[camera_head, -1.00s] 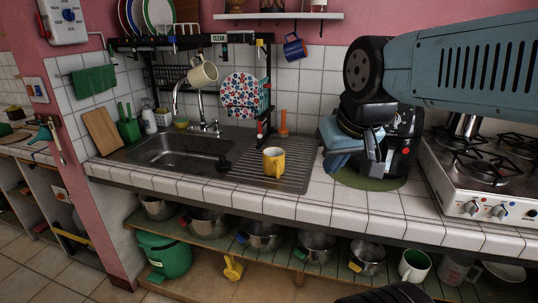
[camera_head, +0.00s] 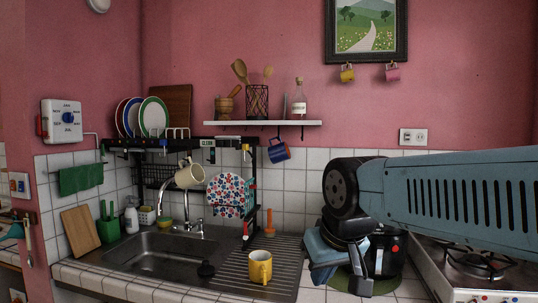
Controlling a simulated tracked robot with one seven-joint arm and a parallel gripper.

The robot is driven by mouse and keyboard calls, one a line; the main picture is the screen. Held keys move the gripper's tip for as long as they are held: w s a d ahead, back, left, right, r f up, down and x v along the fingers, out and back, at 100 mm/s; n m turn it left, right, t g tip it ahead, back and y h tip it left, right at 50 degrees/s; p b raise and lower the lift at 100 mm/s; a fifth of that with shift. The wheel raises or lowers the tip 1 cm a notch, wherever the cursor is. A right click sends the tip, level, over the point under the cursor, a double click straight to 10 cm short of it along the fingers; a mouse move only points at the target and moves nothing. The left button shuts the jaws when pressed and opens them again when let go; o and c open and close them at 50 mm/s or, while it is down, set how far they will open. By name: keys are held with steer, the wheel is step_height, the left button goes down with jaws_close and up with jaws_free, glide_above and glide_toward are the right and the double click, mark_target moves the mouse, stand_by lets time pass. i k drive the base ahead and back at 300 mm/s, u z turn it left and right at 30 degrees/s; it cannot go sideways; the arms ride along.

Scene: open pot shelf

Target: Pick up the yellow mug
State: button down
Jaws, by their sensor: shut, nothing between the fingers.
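A yellow mug (camera_head: 260,268) with a pale inside stands upright on the ribbed steel drainboard to the right of the sink. A smaller yellow mug (camera_head: 347,75) hangs on the pink wall below the framed picture. My gripper (camera_head: 361,285) hangs pointing down at the right, over the tiled counter, to the right of the drainboard mug and apart from it. Its fingers are shut and empty. My wrist hides part of a black pot behind it.
The sink (camera_head: 160,255) with its faucet (camera_head: 186,222) lies left of the mug. A dish rack (camera_head: 251,190) stands behind, with a patterned plate and a cream mug (camera_head: 190,176). A blue mug (camera_head: 278,151) hangs under the shelf. A black pot (camera_head: 388,252) and stove (camera_head: 480,272) are right.

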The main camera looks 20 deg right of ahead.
mark_target(261, 268)
steer(key=z, duration=1.4)
steer(key=k, duration=0.65)
steer(key=u, duration=1.55)
steer(key=i, duration=0.95)
